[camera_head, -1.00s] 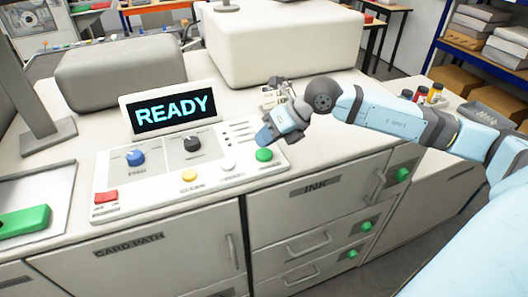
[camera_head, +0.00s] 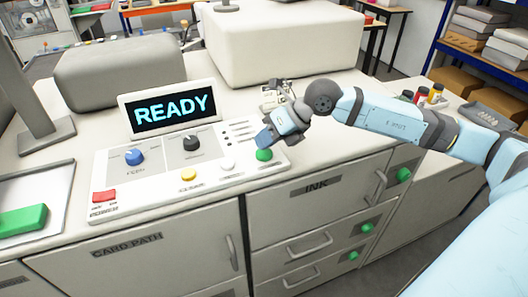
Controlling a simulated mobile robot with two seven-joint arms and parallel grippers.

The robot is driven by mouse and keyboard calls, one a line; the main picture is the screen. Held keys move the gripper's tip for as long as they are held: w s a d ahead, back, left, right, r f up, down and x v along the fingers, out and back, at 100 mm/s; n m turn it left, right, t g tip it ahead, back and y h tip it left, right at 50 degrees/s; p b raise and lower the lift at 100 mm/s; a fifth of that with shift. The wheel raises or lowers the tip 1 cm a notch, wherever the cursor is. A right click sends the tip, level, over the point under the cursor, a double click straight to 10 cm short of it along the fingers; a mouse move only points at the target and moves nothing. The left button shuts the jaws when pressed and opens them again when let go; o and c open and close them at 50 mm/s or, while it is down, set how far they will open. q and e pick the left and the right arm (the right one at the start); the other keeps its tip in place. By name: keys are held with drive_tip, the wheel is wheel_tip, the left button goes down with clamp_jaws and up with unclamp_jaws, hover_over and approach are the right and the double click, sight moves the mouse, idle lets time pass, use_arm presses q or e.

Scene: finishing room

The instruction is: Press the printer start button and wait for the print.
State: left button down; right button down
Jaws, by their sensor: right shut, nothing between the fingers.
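The printer's control panel (camera_head: 215,177) lies on top of a white cabinet, with a screen (camera_head: 172,110) that reads READY. A green button (camera_head: 264,155) sits at the panel's right end. A white button (camera_head: 228,166), a yellow button (camera_head: 188,175) and a red switch (camera_head: 103,196) stand to its left. My right gripper (camera_head: 265,137) is shut and empty, with its tips just above and behind the green button. I cannot tell whether they touch it. My left gripper is not in view.
A blue knob (camera_head: 134,157) and a black knob (camera_head: 191,143) sit on the panel. A large white block-shaped housing (camera_head: 285,45) and a grey one (camera_head: 120,72) stand behind. A tray (camera_head: 50,185) with a green block (camera_head: 22,220) is at the left.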

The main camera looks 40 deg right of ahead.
drive_tip(key=shift+f+b, duration=0.4)
idle(0.3)
drive_tip(key=shift+r, duration=0.2)
drive_tip(key=shift+r+p, duration=0.3)
drive_tip(key=shift+r, duration=0.3)
drive_tip(key=shift+r+p, duration=1.25)
drive_tip(key=shift+r, duration=1.3)
